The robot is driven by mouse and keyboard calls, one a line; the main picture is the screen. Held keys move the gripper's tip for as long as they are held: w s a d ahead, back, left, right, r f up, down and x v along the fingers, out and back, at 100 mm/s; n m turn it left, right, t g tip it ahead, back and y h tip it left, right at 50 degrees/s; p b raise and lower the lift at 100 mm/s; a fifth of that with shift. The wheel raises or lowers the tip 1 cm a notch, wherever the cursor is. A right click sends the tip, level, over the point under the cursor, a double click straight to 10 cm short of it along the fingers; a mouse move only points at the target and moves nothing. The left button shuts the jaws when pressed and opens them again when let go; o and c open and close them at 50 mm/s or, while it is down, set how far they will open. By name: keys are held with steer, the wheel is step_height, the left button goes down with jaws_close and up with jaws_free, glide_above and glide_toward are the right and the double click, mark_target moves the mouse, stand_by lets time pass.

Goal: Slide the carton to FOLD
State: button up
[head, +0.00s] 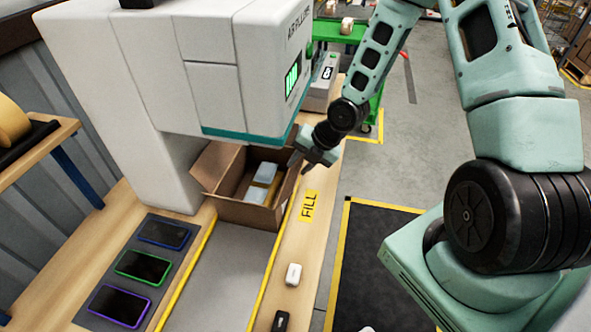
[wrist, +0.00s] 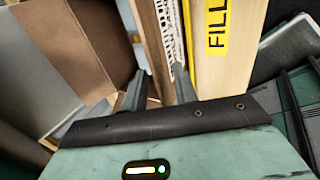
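The brown open carton (head: 257,214) stands on the grey lane beside the yellow FILL label (head: 309,206), with its flaps spread. Several pale packs (head: 262,172) lie inside it. My gripper (head: 297,160) is at the carton's right rear side, at the height of its rim. In the wrist view the two fingers of my gripper (wrist: 157,72) are apart, with a brown carton panel (wrist: 149,35) in line with the gap between them. Whether the fingers touch the carton cannot be told. The FILL label (wrist: 217,25) lies right of the fingers. No FOLD label is visible.
The white air-filler machine (head: 235,70) overhangs the carton closely. Yellow lines edge the grey lane (head: 222,275), which is clear in front of the carton. A mat with three phones (head: 143,266) lies left. A white object (head: 293,274) and a black one (head: 280,321) lie right.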

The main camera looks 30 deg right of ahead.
steer(key=shift+x, duration=1.45)
jaws_close()
steer(key=shift+s+a, duration=0.1)
steer(key=shift+a, duration=0.05)
